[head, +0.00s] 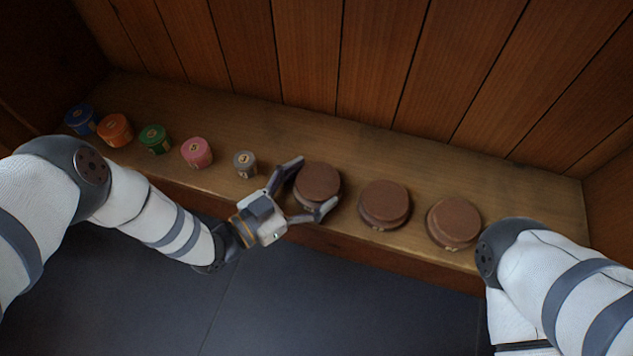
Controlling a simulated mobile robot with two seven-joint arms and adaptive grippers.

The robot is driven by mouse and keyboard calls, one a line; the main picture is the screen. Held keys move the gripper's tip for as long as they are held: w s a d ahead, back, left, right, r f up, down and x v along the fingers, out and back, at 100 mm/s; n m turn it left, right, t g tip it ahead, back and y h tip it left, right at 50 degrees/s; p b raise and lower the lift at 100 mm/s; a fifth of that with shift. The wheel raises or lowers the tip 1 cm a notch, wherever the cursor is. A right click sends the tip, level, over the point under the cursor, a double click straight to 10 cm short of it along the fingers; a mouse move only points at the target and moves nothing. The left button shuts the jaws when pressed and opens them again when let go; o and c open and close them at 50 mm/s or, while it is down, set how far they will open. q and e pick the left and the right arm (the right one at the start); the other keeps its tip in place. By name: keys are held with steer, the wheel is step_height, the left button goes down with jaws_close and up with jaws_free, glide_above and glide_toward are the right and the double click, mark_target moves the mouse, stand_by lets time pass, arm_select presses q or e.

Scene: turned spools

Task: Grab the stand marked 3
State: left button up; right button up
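Three round brown stands with wide tops and small pale labels low on their fronts stand on the wooden shelf: a left one (319,182), a middle one (385,203) and a right one (454,221). The labels are too small to read, so I cannot tell which stand is marked 3. My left gripper (312,186) is at the left stand, its fingers spread wide, one at the stand's left side and one across its front. I cannot tell whether they touch it. The front finger covers part of its lower front. My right gripper is out of view.
On the shelf (350,140) to the left stand small blue (81,119), orange (115,130), green (154,139), pink (196,153) and grey (245,164) spools. A plank wall (380,60) rises behind. My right forearm is by the shelf's right end.

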arm_select(q)
steer(key=shift+c, duration=1.4)
